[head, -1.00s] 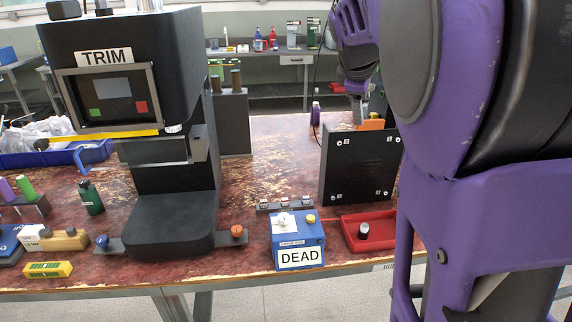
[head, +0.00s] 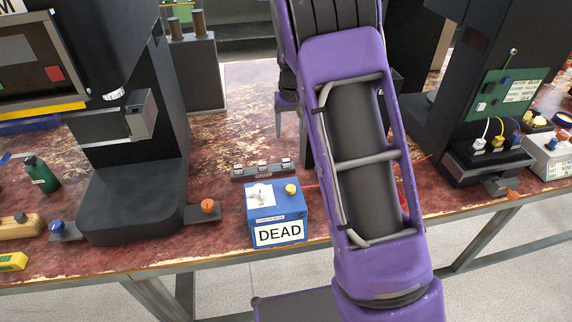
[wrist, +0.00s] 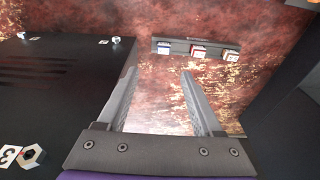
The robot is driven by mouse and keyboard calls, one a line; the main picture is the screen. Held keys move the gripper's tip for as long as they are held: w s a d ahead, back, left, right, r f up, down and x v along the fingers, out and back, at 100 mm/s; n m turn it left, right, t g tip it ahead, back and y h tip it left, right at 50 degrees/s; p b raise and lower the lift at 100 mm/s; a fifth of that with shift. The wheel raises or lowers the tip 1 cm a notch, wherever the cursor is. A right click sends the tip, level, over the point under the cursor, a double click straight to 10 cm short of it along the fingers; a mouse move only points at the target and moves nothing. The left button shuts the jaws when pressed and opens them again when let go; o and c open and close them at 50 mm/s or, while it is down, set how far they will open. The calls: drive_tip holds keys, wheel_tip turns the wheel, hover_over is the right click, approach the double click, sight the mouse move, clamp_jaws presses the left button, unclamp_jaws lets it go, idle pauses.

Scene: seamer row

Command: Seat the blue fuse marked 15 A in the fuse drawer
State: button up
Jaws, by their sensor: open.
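A dark fuse rack (head: 240,174) lies on the worn red bench, behind the blue box. In the wrist view, the rack (wrist: 182,42) holds three small fuses in a row. The left one, a blue and white fuse (wrist: 163,48), is probably the blue 15 A fuse, but its marking is too small to read. A red and white fuse (wrist: 198,51) is in the middle and a brownish one (wrist: 230,54) at the right. My gripper (wrist: 158,76) is open and empty, its fingers pointing towards the rack and apart from it. I cannot make out the fuse drawer.
A black panel (wrist: 60,85) with numbered screws lies close left of my gripper. A blue box (head: 277,214) labelled DEAD stands before the rack. A black press (head: 130,190) stands left. My arm hides the bench behind it. Bare bench shows between fingers and rack.

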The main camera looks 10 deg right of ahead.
hover_over(286, 160)
wheel_tip(286, 160, down, 7)
wheel_tip(286, 160, down, 4)
drive_tip(key=shift+s+f+b, duration=0.15)
drive_tip(key=shift+b, duration=0.55)
drive_tip(key=shift+f, duration=0.45)
drive_tip(key=shift+c, duration=0.3)
clamp_jaws()
